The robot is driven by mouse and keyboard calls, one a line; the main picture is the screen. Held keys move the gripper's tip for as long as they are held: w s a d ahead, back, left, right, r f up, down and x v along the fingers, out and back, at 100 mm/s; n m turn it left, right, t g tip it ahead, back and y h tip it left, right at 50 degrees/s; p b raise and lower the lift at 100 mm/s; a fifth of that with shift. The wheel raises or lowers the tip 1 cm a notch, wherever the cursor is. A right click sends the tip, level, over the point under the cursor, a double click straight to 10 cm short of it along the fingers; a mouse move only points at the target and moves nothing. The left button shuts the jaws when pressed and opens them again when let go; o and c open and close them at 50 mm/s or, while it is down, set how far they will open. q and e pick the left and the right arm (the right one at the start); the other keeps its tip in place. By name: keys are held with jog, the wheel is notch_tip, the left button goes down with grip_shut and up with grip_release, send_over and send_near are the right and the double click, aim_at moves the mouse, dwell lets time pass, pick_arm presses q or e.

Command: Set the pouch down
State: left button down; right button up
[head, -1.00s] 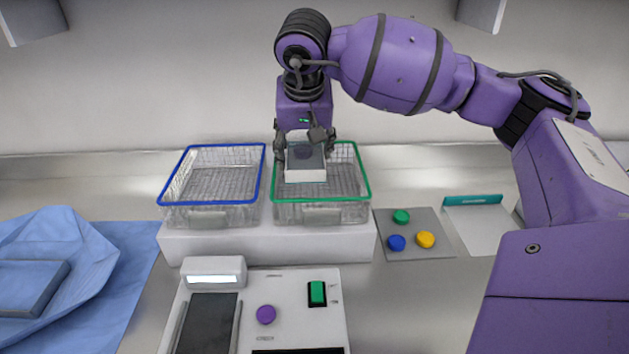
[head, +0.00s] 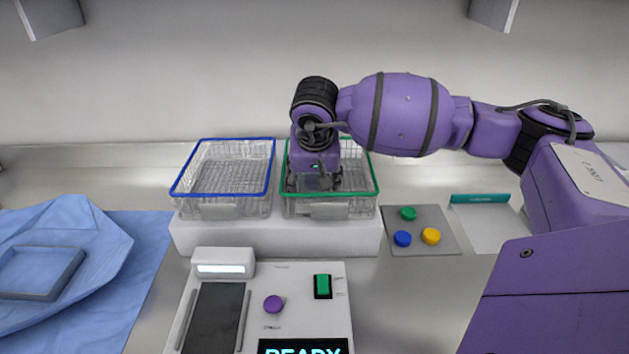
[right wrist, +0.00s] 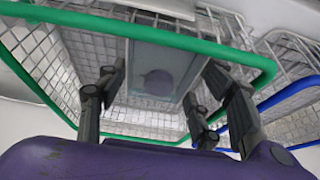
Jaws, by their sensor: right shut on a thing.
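The pouch (right wrist: 157,78) is a pale, clear-fronted packet with a round dark shape inside. It shows in the right wrist view between the fingers of my right gripper (right wrist: 160,95), which is shut on it. In the head view my right gripper (head: 314,182) is down inside the green-rimmed wire basket (head: 330,211), and the pouch is mostly hidden there. I cannot tell whether the pouch touches the basket floor. My left gripper is not in view.
A blue-rimmed wire basket (head: 222,200) stands left of the green one, both on a white ledge (head: 275,240). In front is a white device (head: 320,310) with a "READY" display. A grey plate (head: 425,240) with coloured discs lies right. A blue cloth (head: 110,260) with a tray lies left.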

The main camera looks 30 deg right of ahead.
jog(key=o, duration=0.8)
jog(key=shift+f, duration=0.15)
jog(key=shift+s+r, duration=0.1)
jog(key=shift+r, duration=0.5)
jog(key=v, duration=1.1)
jog(key=shift+a, duration=0.1)
